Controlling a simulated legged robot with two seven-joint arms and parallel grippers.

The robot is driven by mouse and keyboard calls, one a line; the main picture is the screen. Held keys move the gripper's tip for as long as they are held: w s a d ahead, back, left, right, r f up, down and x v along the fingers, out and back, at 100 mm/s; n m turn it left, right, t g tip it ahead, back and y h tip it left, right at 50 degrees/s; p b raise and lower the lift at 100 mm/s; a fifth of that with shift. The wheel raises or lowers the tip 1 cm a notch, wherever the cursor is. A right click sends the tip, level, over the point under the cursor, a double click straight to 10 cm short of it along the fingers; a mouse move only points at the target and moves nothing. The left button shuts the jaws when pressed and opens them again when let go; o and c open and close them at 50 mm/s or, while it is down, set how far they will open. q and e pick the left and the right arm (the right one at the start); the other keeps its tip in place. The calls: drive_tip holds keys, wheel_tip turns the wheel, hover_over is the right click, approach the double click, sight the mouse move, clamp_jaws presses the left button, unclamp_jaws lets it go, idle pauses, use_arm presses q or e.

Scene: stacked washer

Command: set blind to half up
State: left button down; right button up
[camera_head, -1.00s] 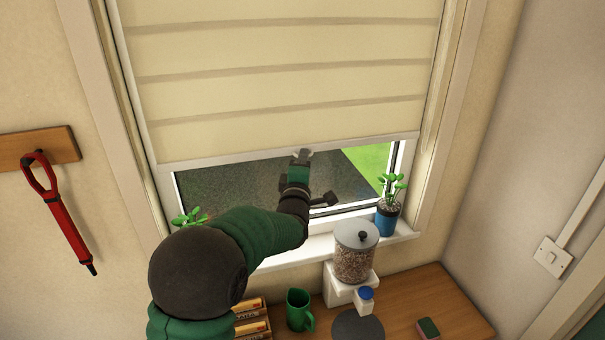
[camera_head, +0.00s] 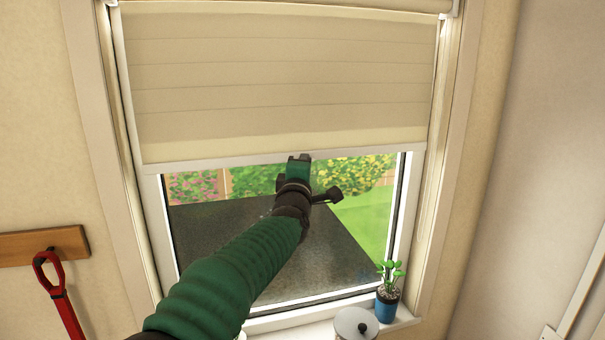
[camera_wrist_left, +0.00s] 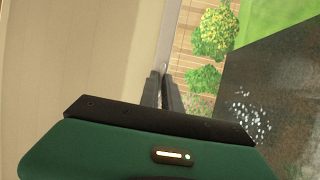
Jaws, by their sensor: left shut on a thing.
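The cream fabric blind (camera_head: 280,80) hangs over the upper part of the window, and its pale bottom bar (camera_head: 230,161) lies around the middle of the window opening. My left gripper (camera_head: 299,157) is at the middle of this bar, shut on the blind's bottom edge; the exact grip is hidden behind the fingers. In the left wrist view, the fingers (camera_wrist_left: 164,90) close at the edge of the blind (camera_wrist_left: 90,60), with the garden beside it. My right gripper is in neither view.
Uncovered window glass (camera_head: 270,240) shows below the blind. A potted plant (camera_head: 388,290) and a lidded jar (camera_head: 355,325) stand low on the right. A red strap (camera_head: 55,290) hangs from a wooden rail (camera_head: 40,246) on the left wall.

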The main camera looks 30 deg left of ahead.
use_arm(q)
drive_tip(key=shift+d+r, duration=0.1)
drive_tip(key=shift+r, duration=0.05)
drive_tip(key=c, duration=1.8)
unclamp_jaws()
drive_tip(key=shift+o, duration=1.2)
drive_tip(key=shift+w, duration=0.25)
drive_tip(key=shift+d, duration=0.1)
drive_tip(key=b+v, duration=0.3)
drive_tip(key=v, duration=1.4)
drive_tip(key=shift+b, duration=0.4)
drive_tip(key=shift+w, duration=0.2)
